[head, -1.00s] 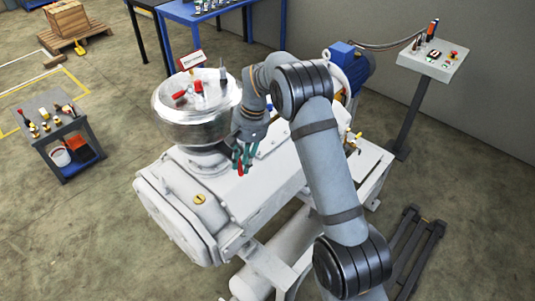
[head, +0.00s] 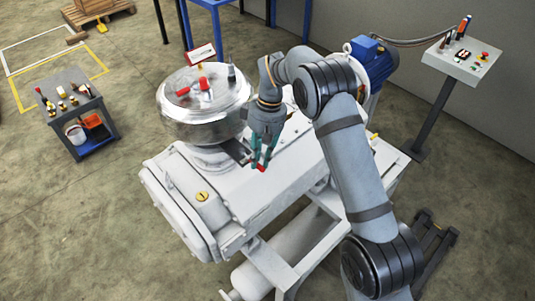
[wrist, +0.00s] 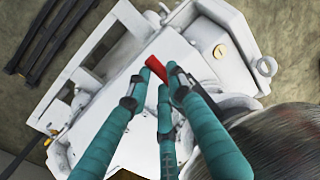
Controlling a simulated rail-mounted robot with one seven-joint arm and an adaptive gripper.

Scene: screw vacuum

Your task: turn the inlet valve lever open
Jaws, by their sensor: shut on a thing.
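The inlet valve lever shows as a red grip (head: 261,168) in the head view, above the pale pump housing beside the silver vessel's neck. The same red grip (wrist: 155,68) shows between the fingertips in the wrist view. My gripper (head: 260,160) points down with its teal fingers shut on this grip. In the wrist view, my gripper (wrist: 160,82) closes on it from both sides, and its upper end sticks out past the fingers. A dark flat piece (head: 236,150) lies between the neck and the fingers. Whether it joins the grip is hidden.
The silver vessel (head: 200,112) stands close left of my gripper, with red handles (head: 206,84) on top. A blue motor (head: 376,62) and control stand (head: 462,55) are at the right. A tool cart (head: 68,88) stands at the left. Open floor lies at the lower left.

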